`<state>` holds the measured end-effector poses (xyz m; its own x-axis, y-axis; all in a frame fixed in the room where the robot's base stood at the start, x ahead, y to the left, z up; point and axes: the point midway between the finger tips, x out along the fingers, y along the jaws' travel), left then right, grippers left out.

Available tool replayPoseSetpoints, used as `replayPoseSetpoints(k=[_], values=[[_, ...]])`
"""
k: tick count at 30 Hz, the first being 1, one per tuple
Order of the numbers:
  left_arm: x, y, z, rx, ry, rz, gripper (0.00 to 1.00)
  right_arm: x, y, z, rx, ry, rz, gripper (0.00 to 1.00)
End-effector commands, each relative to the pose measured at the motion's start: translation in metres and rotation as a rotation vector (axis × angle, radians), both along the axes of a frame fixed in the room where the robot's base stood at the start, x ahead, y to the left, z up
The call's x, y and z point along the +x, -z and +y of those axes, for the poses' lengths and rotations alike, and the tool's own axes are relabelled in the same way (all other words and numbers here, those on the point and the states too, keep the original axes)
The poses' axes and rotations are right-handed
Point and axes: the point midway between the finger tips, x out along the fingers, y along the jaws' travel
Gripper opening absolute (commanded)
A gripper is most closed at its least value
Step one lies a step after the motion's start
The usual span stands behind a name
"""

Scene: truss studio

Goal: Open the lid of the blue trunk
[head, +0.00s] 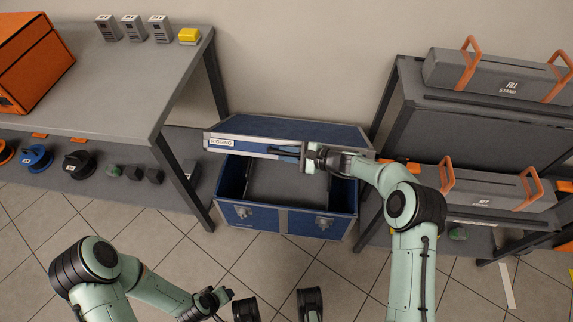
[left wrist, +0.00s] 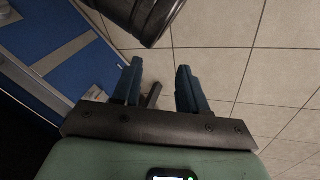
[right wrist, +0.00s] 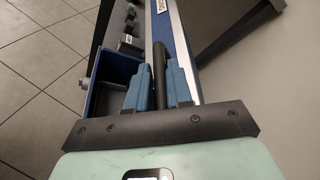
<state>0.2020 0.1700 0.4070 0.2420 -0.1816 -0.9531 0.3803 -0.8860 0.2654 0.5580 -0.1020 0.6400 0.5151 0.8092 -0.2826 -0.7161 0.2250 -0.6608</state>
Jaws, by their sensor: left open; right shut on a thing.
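The blue trunk (head: 262,216) stands on the floor between two benches, with metal edging and front latches. Its lid (head: 318,130), labelled RIGGING, is raised and tilted back, so the dark inside shows. My right gripper (head: 302,153) is at the lid's front edge. In the right wrist view its fingers (right wrist: 160,88) are shut on a dark lid handle (right wrist: 158,58). My left gripper (head: 213,299) is low in front of the trunk, apart from it. In the left wrist view its fingers (left wrist: 159,88) are open and empty, with the trunk (left wrist: 72,62) at the left.
A grey bench (head: 115,75) at left carries an orange case (head: 28,62), grey devices and a yellow block (head: 188,35). A right-hand rack holds grey cases (head: 490,76) with orange handles. Tiled floor (head: 160,225) in front is open.

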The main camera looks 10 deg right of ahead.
Motion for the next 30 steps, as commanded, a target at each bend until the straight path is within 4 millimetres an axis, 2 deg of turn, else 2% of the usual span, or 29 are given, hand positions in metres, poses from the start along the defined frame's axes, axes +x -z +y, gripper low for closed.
replayPoseSetpoints(k=[11,12,14,15,16,17,20,23,26,30], values=[[0.001,0.0,0.001,0.002,-0.001,-0.004,0.43,0.003,-0.001,-0.003,-0.005,0.006,0.0,0.0],[0.001,0.0,0.001,0.002,-0.001,-0.004,0.39,0.003,-0.001,-0.003,-0.005,0.006,0.0,0.0],[0.002,0.0,0.0,0.0,-0.004,-0.004,0.2,0.003,-0.001,-0.003,-0.005,0.006,0.0,0.0],[0.003,0.0,-0.001,-0.005,-0.014,-0.007,0.07,0.003,-0.001,-0.003,-0.005,0.006,0.0,0.0],[0.005,-0.001,-0.003,-0.013,-0.026,-0.01,0.0,0.003,-0.001,-0.003,-0.005,0.006,0.0,0.0],[0.007,-0.001,-0.005,-0.023,-0.041,-0.015,0.0,0.003,-0.001,-0.003,-0.005,0.006,0.0,0.0],[0.021,-0.006,-0.019,-0.089,-0.139,-0.035,0.0,0.003,-0.001,-0.003,-0.005,0.007,0.001,0.0],[0.043,-0.017,-0.041,-0.204,-0.302,-0.061,0.0,0.003,0.0,-0.003,-0.005,0.007,0.001,0.0],[0.071,-0.034,-0.066,-0.36,-0.498,-0.081,0.0,0.003,0.0,-0.003,-0.006,0.007,0.001,0.0],[0.111,-0.066,-0.096,-0.609,-0.771,-0.083,0.0,0.003,0.0,-0.003,-0.005,0.008,0.002,0.0]])
